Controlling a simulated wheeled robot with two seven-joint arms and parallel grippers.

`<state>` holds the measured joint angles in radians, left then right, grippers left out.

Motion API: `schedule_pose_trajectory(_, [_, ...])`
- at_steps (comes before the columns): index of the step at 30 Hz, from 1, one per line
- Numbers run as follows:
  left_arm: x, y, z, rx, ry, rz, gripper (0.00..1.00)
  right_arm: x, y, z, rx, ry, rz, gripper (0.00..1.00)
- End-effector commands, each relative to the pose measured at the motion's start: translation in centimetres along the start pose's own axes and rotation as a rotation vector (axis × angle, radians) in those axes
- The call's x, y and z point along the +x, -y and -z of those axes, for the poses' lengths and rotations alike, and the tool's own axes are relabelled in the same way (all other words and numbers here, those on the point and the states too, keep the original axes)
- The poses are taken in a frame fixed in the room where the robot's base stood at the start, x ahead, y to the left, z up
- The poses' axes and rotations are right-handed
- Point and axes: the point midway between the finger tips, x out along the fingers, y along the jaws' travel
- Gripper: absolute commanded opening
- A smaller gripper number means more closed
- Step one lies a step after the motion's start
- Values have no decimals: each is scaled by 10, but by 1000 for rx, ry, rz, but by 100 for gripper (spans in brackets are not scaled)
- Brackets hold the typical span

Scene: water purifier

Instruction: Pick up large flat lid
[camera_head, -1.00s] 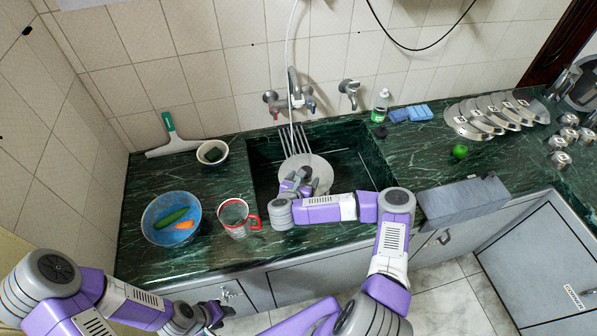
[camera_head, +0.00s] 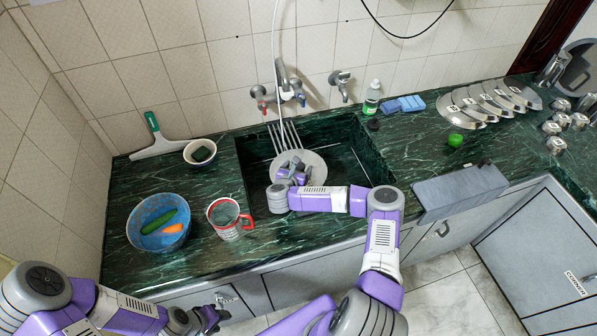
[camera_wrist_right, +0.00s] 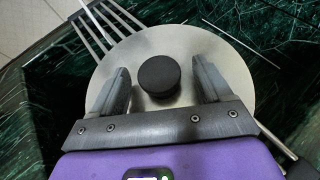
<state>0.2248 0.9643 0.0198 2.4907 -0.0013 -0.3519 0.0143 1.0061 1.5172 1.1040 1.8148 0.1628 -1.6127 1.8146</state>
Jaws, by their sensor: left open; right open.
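The large flat lid (camera_head: 314,163) is a round pale metal disc in the sink. It shows close up in the right wrist view (camera_wrist_right: 225,65) with a black round knob (camera_wrist_right: 159,76) at its middle. My right gripper (camera_head: 293,169) is over the lid. In the right wrist view my right gripper (camera_wrist_right: 161,78) is open, with one finger on each side of the knob and a gap at each side. The depth of the fingers relative to the knob is hard to tell. My left gripper (camera_head: 213,318) is open and empty, low in front of the counter.
A metal rack (camera_head: 286,136) lies by the lid in the sink (camera_head: 350,160). A red-rimmed mug (camera_head: 228,218) and a blue bowl (camera_head: 139,215) with vegetables stand left. A green bottle (camera_head: 371,98), blue sponges (camera_head: 402,104) and several metal lids (camera_head: 490,102) are right.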

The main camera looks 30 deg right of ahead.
Motion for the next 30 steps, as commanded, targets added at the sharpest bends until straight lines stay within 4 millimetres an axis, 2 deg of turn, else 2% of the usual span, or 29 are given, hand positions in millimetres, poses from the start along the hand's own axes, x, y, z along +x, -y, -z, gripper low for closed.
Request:
schedule_pose_trajectory(6, [0,0,0,0,0,0,43,0,0,0,0,0,-1,77])
schedule_pose_trajectory(18, [0,0,0,0,0,0,43,0,0,0,0,0,-1,15])
schedule_pose_trajectory(26, [0,0,0,0,0,0,43,-1,0,-3,1,1,-1,15])
schedule_pose_trajectory(30, [-4,-1,0,0,0,0,43,-8,-1,-20,2,4,-2,15])
